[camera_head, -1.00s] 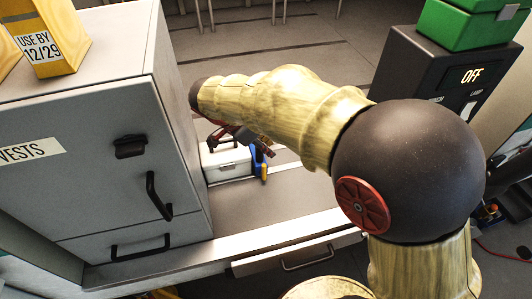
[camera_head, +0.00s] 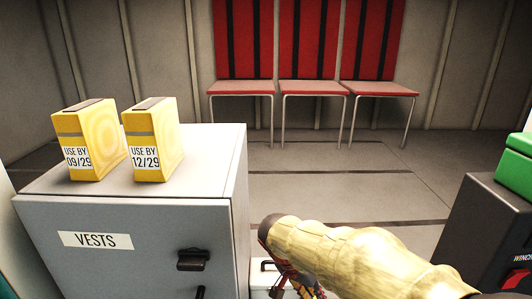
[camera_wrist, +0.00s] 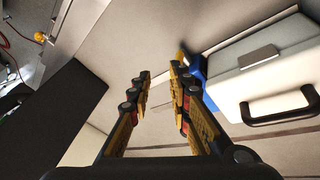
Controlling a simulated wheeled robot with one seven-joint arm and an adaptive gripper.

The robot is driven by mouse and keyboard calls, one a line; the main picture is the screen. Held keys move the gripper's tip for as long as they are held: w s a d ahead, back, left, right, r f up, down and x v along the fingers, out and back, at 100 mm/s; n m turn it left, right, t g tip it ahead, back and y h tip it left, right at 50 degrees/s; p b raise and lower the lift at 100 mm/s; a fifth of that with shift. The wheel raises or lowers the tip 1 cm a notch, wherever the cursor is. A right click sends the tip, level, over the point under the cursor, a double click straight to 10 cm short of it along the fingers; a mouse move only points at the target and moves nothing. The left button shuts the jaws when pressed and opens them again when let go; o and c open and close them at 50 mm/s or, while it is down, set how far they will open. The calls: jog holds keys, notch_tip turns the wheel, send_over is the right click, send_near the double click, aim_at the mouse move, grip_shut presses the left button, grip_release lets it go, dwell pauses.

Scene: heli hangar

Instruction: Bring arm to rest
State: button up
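My gripper (camera_wrist: 160,78) is open in the wrist view. Its two yellow and black fingers stand apart, with nothing between them. In the head view my gripper (camera_head: 297,285) hangs from the end of my wood-patterned arm at the bottom, partly cut off by the picture edge. A white case (camera_wrist: 270,68) with a black handle lies to the right of the fingers in the wrist view. A blue piece (camera_wrist: 194,68) is beside the case, behind the right finger. I cannot tell its distance from the finger.
A grey cabinet (camera_head: 130,238) labelled VESTS stands left, with two yellow boxes (camera_head: 90,142) (camera_head: 153,140) on top, marked 09/29 and 12/29. A dark control box (camera_head: 490,235) bearing a green case (camera_head: 517,165) stands right. Red chairs (camera_head: 312,88) line the back wall; the floor before them is clear.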

jog(key=s+d+r+n+t+y, duration=0.2)
jog(key=s+r, duration=0.3)
jog(key=s, duration=0.4)
jog(key=s+d+r+n+t+y, duration=0.2)
jog(key=s+d+r+n, duration=0.2)
jog(key=s, duration=0.6)
notch_tip(320, 180, up, 2)
jog(key=shift+n+t+y, duration=0.3)
jog(key=shift+n, duration=0.4)
